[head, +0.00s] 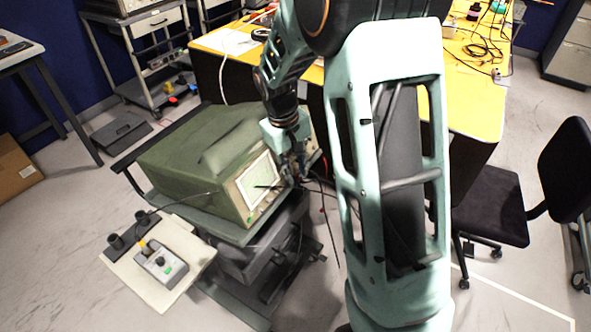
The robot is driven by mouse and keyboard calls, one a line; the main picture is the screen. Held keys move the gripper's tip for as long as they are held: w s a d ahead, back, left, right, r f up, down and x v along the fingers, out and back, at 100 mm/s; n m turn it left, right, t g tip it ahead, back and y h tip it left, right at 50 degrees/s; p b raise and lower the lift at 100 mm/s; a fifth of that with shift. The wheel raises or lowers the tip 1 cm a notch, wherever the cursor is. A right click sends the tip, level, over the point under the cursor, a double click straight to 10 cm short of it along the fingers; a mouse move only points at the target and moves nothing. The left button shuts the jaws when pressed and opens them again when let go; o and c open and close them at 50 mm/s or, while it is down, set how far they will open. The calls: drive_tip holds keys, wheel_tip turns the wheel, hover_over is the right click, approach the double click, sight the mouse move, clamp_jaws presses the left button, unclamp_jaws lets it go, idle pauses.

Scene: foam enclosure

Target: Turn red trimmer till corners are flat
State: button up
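A green oscilloscope (190,150) stands on a cart, its pale lit screen (258,187) facing lower right. My gripper (297,172) is at the right part of the oscilloscope's front panel, beside the screen. It is small and dark here, and I cannot tell whether its fingers are open, shut or touching anything. Thin dark leads (325,222) hang from near the gripper. I cannot make out the red trimmer, and the screen's trace is too small to read.
A yellow workbench (470,100) with cables stands behind. A black chair (500,205) is at the right. Open floor lies at the left and lower right.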

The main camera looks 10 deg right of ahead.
wheel_tip(320, 180, up, 12)
drive_tip(key=a, duration=0.1)
drive_tip(key=shift+s+a, duration=0.25)
drive_tip(key=shift+a, duration=0.15)
idle(0.6)
